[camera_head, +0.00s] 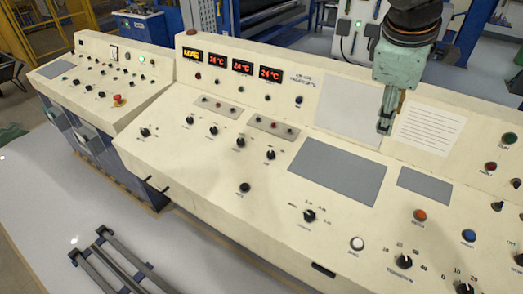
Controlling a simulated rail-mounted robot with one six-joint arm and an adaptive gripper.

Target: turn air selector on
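The cream control console (215,165) carries several black rotary knobs, and I cannot tell which one is the air selector because most labels are too small to read. One black selector knob (309,216) with printed marks around it sits on the lower middle of the sloped panel. Another small black knob (298,100) is on the upright panel, below blurred lettering. My gripper (384,124) hangs pointing down at the upper right, in front of the upright panel's grey and white plates. It looks empty and apart from any knob. Its fingers are seen edge-on, so their opening is unclear.
Lit red displays (242,65) sit on the upright panel. A red emergency button (118,99) is on the left console. An orange button (420,215), a blue button (468,235) and further knobs (404,261) are at the lower right. Flat grey plates (337,172) leave clear space mid-panel.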

